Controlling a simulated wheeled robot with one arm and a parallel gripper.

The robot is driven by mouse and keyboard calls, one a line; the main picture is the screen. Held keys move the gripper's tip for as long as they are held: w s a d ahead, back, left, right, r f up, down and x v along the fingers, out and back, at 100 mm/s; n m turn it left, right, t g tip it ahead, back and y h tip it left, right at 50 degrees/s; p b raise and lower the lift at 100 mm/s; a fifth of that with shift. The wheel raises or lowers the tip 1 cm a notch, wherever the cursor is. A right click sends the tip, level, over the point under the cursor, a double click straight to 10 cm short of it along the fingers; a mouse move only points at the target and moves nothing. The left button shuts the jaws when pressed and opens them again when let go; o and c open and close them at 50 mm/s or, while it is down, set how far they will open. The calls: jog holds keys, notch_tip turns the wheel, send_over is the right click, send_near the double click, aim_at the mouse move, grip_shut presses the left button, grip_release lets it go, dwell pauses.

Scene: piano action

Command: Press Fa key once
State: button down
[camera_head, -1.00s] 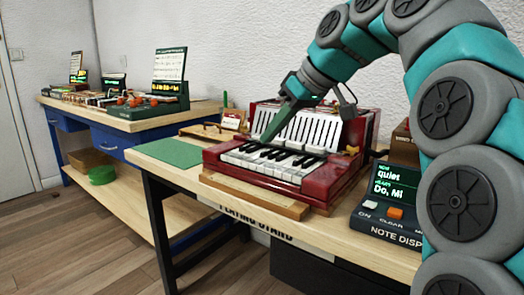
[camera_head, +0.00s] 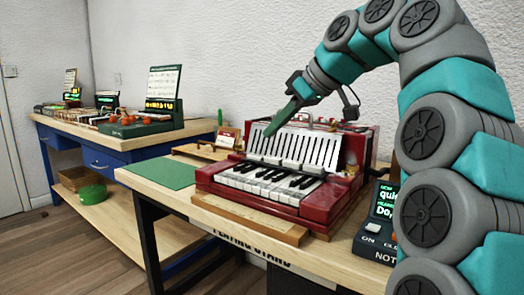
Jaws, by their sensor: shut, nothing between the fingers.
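The red piano action (camera_head: 325,202) stands on a wooden board on the playing stand (camera_head: 350,240). Its short keyboard (camera_head: 262,184) of white and black keys faces the front left, and all the keys look level. I cannot read note names on the keys, so I cannot single out Fa. My gripper (camera_head: 270,131) is shut and empty. Its green fingers point down to the left, above the keyboard's back edge and in front of the white slatted panel (camera_head: 310,148), apart from the keys.
A note display (camera_head: 380,215) stands right of the piano, partly hidden by my arm; its text is cut off. A green mat (camera_head: 160,172) lies left of the piano. A small card (camera_head: 227,137) stands behind it. A blue bench (camera_head: 95,155) with several devices is at the back left.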

send_over(244, 181)
jog(key=d, duration=0.1)
jog(key=f, duration=0.7)
jog(key=shift+s+d+f+b, duration=0.15)
jog(key=shift+s+b, duration=0.2)
jog(key=shift+b, duration=0.05)
jog(key=shift+d+f, duration=0.1)
jog(key=shift+f, duration=1.6)
jog(key=shift+f+b, duration=0.1)
jog(key=shift+b, duration=0.2)
jog(key=shift+s+f+b, duration=0.1)
jog(key=shift+f+b, duration=0.5)
jog(key=shift+b, duration=0.15)
jog(key=shift+r+p, duration=0.3)
jog(key=shift+p, duration=0.05)
jog(key=shift+r, duration=0.1)
jog(key=shift+r+p, duration=0.4)
jog(key=shift+r, duration=0.3)
